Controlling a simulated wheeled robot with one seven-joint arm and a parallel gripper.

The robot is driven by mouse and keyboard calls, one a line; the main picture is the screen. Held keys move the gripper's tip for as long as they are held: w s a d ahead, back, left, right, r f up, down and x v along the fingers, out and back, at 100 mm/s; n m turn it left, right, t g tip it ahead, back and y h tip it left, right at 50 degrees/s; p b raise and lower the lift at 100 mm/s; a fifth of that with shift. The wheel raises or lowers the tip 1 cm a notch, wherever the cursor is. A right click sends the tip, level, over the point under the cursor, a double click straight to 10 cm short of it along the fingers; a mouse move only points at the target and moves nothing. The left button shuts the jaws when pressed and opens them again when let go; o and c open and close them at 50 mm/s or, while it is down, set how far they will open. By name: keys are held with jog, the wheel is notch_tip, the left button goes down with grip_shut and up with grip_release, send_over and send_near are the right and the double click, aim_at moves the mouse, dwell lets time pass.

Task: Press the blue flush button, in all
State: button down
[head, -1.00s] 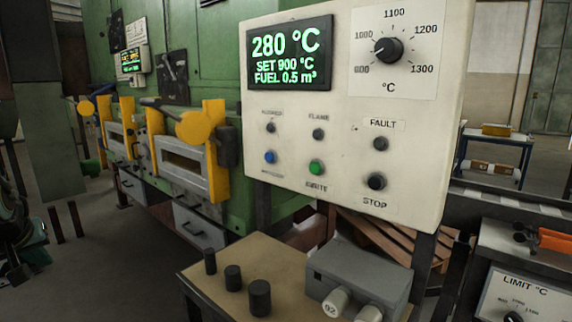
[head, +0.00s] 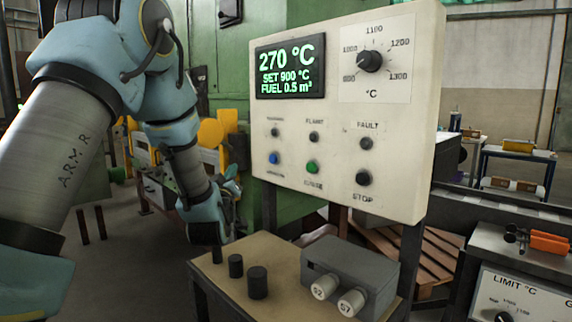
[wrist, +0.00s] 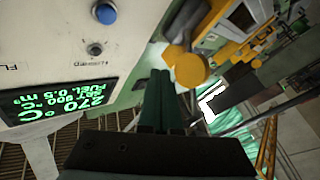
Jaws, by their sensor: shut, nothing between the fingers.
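The blue button (head: 273,158) sits at the lower left of the cream control panel (head: 420,130). The label under it is too small to read. It also shows at the top left of the wrist view (wrist: 104,13). My gripper (head: 233,184) is left of the panel in the head view, apart from the button. In the wrist view its two dark fingers (wrist: 160,74) are together and empty, with the panel to their left.
Near the blue button are a green button (head: 312,167), a black STOP button (head: 363,178) and small dark indicators. The display (head: 290,70) reads 270 °C. Below is a table (head: 285,240) with dark pegs and a grey box (head: 350,265). Yellow furnace fittings (wrist: 190,70) stand beyond my fingers.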

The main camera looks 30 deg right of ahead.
aim_at(273, 159)
jog(key=shift+s+d+r+h, duration=0.3)
jog(key=shift+s+d, duration=0.4)
jog(key=shift+d, duration=0.1)
jog(key=w+d+p, duration=0.1)
jog(key=d, duration=0.7)
jog(key=shift+w+d, duration=0.2)
jog(key=shift+w, duration=0.15)
jog(key=shift+d+f, duration=0.1)
dwell(1.5)
jog(key=shift+d+b, duration=0.3)
jog(key=shift+b, duration=0.1)
